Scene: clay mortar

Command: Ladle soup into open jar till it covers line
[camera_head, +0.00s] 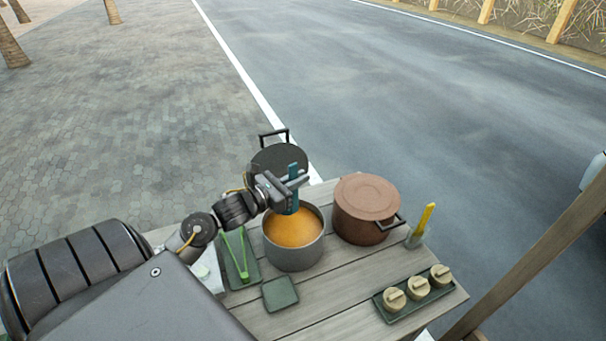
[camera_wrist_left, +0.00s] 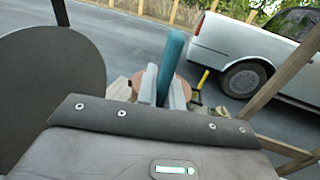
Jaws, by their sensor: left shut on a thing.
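My left gripper (camera_head: 294,184) is shut on the upright teal handle (camera_head: 293,170) of what looks like the ladle, above the grey pot. The handle also shows between the fingers in the left wrist view (camera_wrist_left: 171,62). The grey pot (camera_head: 293,260) holds orange soup (camera_head: 293,228). The ladle's lower end is hidden, so I cannot tell how deep it sits. Three beige lidded jars (camera_head: 418,287) stand on a dark green tray (camera_head: 388,316) at the front right. I cannot make out an open jar or its line. My right gripper is not in view.
A brown lidded pot (camera_head: 367,205) stands right of the soup pot, beside a small holder with a yellow-handled tool (camera_head: 426,218). A dark round lid or pan (camera_head: 270,158) is behind.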

